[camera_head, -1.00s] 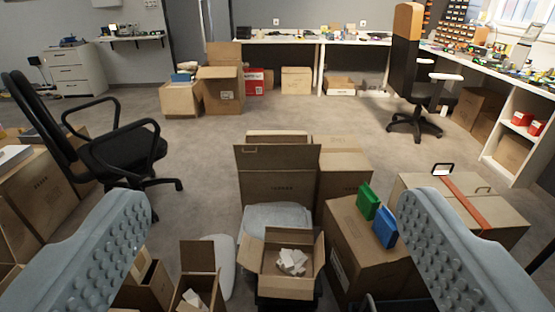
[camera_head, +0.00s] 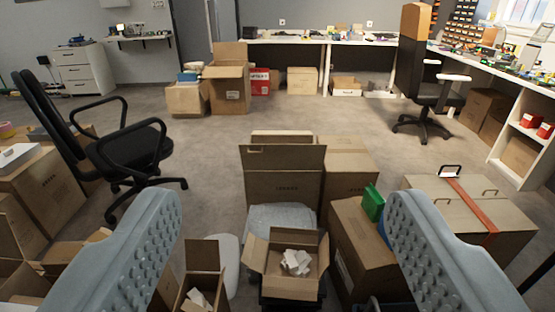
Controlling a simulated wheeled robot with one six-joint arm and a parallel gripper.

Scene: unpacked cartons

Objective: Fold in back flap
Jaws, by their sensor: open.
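A small open carton (camera_head: 290,286) with crumpled white pieces inside stands low in the picture, between my gripper's fingers. Its side flaps spread outward to left and right. At its far side there is a light back edge, and I cannot tell clearly how far the back flap stands up. My gripper (camera_head: 284,205) is open and empty, with its two grey studded fingers wide apart. It is well above and nearer than the carton, touching nothing.
Behind the carton are a grey-white cushioned surface (camera_head: 280,219) and a taller carton (camera_head: 285,180). A carton at right carries a green box (camera_head: 373,204). Another open carton (camera_head: 203,285) stands at left. An office chair (camera_head: 130,150) is farther left. Open floor lies beyond.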

